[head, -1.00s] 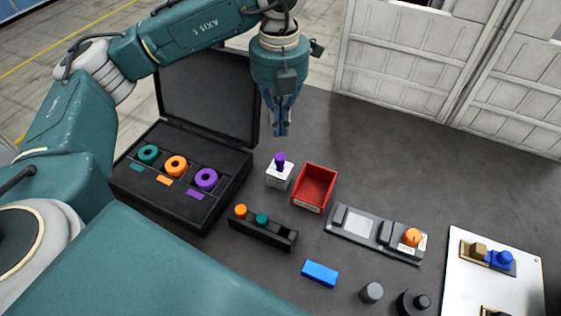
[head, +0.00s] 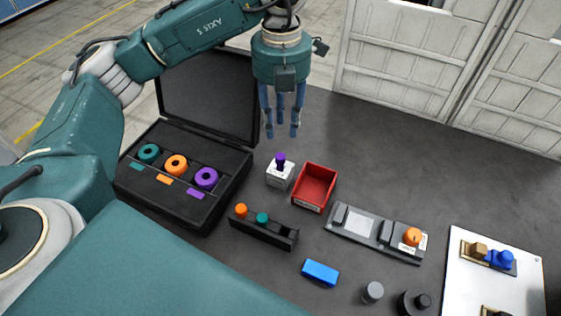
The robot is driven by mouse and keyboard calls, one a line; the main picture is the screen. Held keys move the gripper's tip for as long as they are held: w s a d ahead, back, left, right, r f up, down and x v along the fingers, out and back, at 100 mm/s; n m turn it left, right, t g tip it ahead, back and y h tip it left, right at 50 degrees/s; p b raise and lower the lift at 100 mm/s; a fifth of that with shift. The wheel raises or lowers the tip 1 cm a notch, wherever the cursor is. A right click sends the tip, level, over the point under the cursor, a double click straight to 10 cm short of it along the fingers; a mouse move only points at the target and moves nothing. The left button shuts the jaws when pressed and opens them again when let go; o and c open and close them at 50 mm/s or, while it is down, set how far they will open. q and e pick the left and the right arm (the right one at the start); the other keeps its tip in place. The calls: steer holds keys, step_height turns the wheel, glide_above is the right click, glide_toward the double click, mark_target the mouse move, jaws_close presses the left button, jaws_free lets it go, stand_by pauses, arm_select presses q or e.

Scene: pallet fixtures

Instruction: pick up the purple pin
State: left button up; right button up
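The purple pin (head: 281,159) stands upright in the top of a small white block (head: 280,175) with a label on its front, near the middle of the table. My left gripper (head: 283,131) hangs pointing down, above and behind the pin in the head view. Its fingers are spread apart with nothing between them, and it does not touch the pin. My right gripper is not in view.
A red bin (head: 316,186) stands just right of the white block. An open black case (head: 182,190) with coloured rings is to the left. A black holder (head: 265,228) with orange and teal pins is in front. A blue block (head: 320,273) lies nearer.

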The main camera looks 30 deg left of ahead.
arm_select(q)
steer(key=shift+w+f+m, duration=0.1)
steer(key=shift+m, duration=0.3)
steer(key=p, duration=0.1)
glide_above(280, 155)
step_height(280, 155, down, 5)
steer(key=shift+d, duration=0.1)
steer(key=shift+f+p, duration=0.6)
steer(key=shift+p, duration=0.15)
step_height(280, 155, down, 4)
steer(key=shift+r+p, duration=0.2)
steer(key=shift+p, duration=0.65)
steer(key=shift+f, duration=0.35)
jaws_close()
